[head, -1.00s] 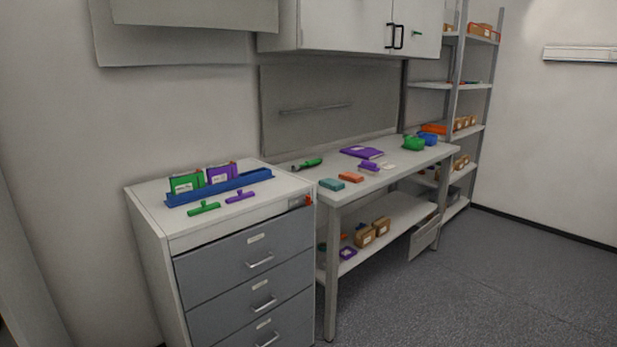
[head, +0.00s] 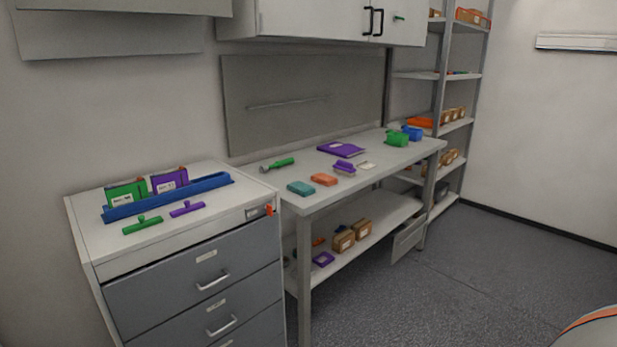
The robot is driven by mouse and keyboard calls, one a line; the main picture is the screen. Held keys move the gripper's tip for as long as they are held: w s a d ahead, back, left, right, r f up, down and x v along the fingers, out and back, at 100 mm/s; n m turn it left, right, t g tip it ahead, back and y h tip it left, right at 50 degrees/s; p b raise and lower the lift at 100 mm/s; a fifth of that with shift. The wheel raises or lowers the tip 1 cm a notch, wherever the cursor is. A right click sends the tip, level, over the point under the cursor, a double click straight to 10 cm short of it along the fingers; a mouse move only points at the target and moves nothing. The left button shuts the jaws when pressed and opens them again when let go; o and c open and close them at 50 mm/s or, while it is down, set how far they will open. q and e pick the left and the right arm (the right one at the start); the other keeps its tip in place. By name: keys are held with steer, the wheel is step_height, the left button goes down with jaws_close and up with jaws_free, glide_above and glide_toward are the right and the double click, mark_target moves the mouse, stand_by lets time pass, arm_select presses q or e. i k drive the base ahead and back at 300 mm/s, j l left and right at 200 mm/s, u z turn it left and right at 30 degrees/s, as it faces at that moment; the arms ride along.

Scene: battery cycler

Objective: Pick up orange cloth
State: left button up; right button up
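A small folded orange cloth (head: 323,179) lies flat on the grey workbench (head: 400,167), near its front left part. A similar teal cloth (head: 300,188) lies just left of it, apart from it. A purple block-like item (head: 344,167) sits just to its right and behind. Nothing covers the orange cloth. Neither of my grippers shows in the head view.
A drawer cabinet (head: 192,287) stands left of the bench, holding a blue rack (head: 140,206). A green-handled tool (head: 283,162) and a purple binder (head: 341,148) lie behind the cloths. Open floor (head: 470,280) lies at the front right. A cupboard hangs above.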

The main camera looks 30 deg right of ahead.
mark_target(324, 179)
steer(key=i+l+u, duration=0.15)
steer(key=l, duration=0.35)
steer(key=l+u, duration=0.15)
steer(key=l, duration=0.35)
steer(key=i+l, duration=0.1)
steer(key=l, duration=0.4)
steer(key=i+l, duration=0.1)
steer(key=l, duration=0.4)
steer(key=i+l+u, duration=0.1)
steer(key=l, duration=0.4)
steer(key=i+l, duration=0.1)
steer(key=l, duration=0.4)
